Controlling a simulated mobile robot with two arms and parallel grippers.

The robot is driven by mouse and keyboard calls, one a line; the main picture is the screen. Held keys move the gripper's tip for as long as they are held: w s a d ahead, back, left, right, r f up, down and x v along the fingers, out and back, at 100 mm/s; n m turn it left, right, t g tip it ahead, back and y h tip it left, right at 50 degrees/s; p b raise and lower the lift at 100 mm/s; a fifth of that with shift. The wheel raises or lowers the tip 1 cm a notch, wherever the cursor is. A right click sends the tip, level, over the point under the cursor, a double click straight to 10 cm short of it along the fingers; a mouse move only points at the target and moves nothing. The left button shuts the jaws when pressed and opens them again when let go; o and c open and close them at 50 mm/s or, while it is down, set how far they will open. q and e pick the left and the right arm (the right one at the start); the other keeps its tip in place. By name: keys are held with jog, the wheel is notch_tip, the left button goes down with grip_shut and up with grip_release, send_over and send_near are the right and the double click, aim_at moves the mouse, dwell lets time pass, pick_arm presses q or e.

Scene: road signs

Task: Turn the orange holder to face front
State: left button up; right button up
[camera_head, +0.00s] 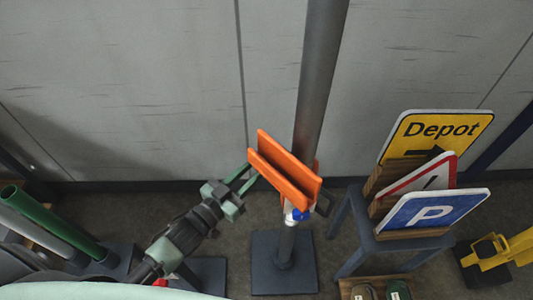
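The orange holder (285,172), two parallel plates with a slot between them, is mounted on the grey pole (318,70). Its plates run from upper left to lower right, at a slant to the wall. A blue knob (300,215) shows just below it. My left gripper (252,175) reaches in from the lower left to the holder's left end. Its green fingers are apart, but their tips are partly hidden at the holder, so I cannot tell whether they grip it. My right gripper is not in view.
A stand (375,244) at the right bears a yellow Depot sign (436,131), a red-edged triangle sign (418,180) and a blue P sign (433,210). Green and grey poles (50,222) stand at the left. A yellow object (520,245) is far right. The wall is behind.

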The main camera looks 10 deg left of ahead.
pick_arm(q)
jog(key=x, duration=0.6)
jog(key=shift+w+p, duration=0.2)
jog(key=shift+p, duration=0.2)
jog(key=shift+d, duration=0.1)
grip_shut()
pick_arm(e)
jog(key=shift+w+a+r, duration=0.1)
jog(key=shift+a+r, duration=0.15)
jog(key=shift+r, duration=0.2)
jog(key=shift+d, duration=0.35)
pick_arm(q)
jog(key=shift+f, duration=0.1)
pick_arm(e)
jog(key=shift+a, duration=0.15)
